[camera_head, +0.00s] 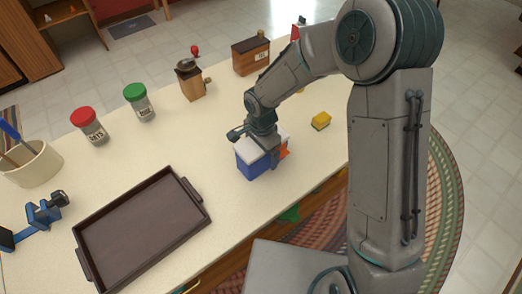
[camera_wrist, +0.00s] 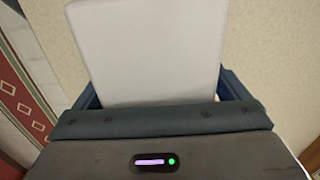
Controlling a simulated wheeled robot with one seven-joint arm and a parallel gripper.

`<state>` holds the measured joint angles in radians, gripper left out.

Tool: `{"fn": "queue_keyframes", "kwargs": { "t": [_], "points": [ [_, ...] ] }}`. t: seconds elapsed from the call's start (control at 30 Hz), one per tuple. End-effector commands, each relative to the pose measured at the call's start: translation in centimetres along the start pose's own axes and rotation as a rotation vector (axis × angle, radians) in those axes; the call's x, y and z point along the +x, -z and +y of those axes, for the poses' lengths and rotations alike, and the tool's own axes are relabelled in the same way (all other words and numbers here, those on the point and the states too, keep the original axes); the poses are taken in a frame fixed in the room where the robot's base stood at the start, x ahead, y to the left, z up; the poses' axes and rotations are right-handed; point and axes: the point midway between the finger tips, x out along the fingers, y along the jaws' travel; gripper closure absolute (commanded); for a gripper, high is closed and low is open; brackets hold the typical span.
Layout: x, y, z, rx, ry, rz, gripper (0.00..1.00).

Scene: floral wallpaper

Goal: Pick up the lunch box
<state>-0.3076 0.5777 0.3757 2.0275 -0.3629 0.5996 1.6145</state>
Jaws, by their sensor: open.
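The lunch box (camera_head: 257,163) is a blue box with a white lid, standing on the pale counter (camera_head: 225,219). In the wrist view its white lid (camera_wrist: 146,48) fills the middle. My gripper (camera_head: 262,143) is right over the box, pointing down. In the wrist view my gripper (camera_wrist: 160,92) is open, with a dark blue finger on each side of the lid. Whether the fingers touch the box sides cannot be told. The box's right end is partly hidden by my gripper, with something orange beside it.
A dark brown tray (camera_head: 140,232) lies to the left. A small yellow item (camera_head: 321,121) lies to the right. A red-lidded jar (camera_head: 89,125), a green-lidded jar (camera_head: 139,102) and a wooden grinder (camera_head: 192,82) stand behind. The counter's front edge is close to the box.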

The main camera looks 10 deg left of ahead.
Motion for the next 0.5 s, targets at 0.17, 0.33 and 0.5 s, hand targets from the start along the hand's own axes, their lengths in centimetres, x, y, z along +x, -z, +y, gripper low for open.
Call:
{"fn": "queue_keyframes", "kwargs": {
  "t": [0.17,0.33,0.5],
  "points": [
    [-0.02,0.01,0.0,0.0,0.0,0.0,0.36],
    [-0.06,0.01,-0.02,0.0,0.0,0.0,0.59],
    [-0.08,0.01,-0.03,0.0,0.0,0.0,0.59]
  ]
}}
